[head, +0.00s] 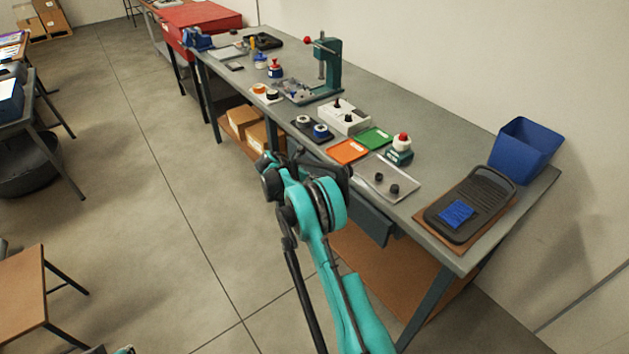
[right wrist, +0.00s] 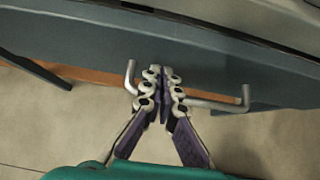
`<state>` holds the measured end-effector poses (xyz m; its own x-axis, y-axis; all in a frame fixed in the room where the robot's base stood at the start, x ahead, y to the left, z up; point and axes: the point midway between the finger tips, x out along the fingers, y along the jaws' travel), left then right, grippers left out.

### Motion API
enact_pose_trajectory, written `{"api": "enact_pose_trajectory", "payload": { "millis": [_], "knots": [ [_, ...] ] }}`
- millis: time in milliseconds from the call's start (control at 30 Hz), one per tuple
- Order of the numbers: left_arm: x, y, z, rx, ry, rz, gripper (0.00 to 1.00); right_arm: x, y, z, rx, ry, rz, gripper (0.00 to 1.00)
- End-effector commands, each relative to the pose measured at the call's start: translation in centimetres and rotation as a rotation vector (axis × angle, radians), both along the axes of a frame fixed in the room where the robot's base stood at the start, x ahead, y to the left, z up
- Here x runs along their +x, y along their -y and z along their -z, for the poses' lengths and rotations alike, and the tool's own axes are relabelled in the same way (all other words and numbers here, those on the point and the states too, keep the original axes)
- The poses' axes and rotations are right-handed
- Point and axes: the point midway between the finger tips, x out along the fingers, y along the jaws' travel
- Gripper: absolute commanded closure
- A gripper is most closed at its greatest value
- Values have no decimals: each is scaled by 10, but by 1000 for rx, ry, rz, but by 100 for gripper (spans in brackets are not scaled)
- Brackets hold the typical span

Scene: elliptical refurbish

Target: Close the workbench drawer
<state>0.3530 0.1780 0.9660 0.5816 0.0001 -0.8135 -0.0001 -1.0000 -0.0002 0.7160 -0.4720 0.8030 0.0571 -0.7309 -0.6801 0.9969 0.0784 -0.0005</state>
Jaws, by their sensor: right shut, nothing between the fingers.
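The workbench drawer (head: 372,222) is a blue-grey box under the front edge of the workbench (head: 443,252). It seems to stand out a little, but my right arm covers part of it and I cannot tell how far. In the right wrist view the drawer front (right wrist: 218,66) runs across the picture, with a bent metal handle (right wrist: 222,104) on it. My right gripper (right wrist: 165,72) is shut and empty, its fingertips at the drawer front, overlapping the middle of the handle. I cannot tell whether they touch. In the head view its fingertips are hidden.
Cardboard boxes (head: 243,120) sit on the lower shelf.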

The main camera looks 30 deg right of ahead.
Motion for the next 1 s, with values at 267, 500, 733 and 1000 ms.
{"api": "enact_pose_trajectory", "payload": {
  "millis": [267,500,733,1000],
  "knots": [
    [0,0,-1,0,0,0,100,2,29,0,0,1,4,100],
    [0,0,-1,0,0,0,100,4,53,0,-2,1,1,100],
    [0,0,-1,0,0,0,100,4,54,-1,-5,1,1,100],
    [0,0,-13,0,0,0,100,4,35,-25,-4,0,0,100]
  ]
}}
